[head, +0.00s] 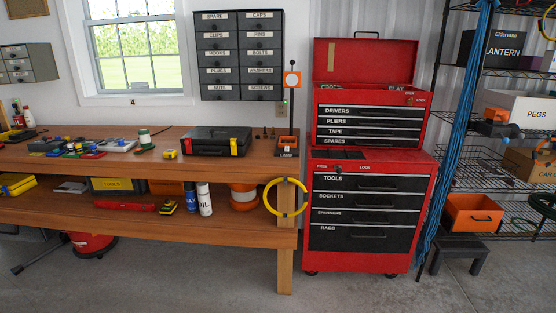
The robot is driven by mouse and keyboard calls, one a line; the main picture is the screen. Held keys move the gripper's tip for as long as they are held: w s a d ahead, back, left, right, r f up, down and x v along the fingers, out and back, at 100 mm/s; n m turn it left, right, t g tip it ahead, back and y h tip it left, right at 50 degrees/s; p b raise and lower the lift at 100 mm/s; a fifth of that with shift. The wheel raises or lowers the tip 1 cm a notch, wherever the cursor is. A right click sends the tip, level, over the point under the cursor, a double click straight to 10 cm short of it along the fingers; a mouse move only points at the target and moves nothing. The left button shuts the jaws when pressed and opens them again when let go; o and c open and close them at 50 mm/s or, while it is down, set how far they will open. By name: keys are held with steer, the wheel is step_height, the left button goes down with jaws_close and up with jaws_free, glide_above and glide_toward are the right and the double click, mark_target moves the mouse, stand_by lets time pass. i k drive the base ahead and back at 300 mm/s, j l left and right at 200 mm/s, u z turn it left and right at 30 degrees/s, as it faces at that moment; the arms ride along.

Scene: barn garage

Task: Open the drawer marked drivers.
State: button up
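The drawer marked DRIVERS (372,113) is the top drawer of the red upper tool chest (425,110). It is a shallow black drawer with a white label at its left, and it looks shut. Drawers marked PLIERS (372,123), TAPE and SPARES lie below it and also look shut. The chest lid (365,60) is raised. Small labels and a fitting sit at the chest's upper right front, too small to read surely. My gripper is not in view.
The chest stands on a red wheeled cabinet (365,262) with several shut drawers and a small FREE/LOCK labelled fitting. A wooden workbench (285,245) adjoins it at left. Blue hanging strands (458,130), shelving and a dark stool (460,245) are at right. Floor in front is clear.

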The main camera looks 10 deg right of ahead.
mark_target(322, 109)
steer(key=i, duration=1.9)
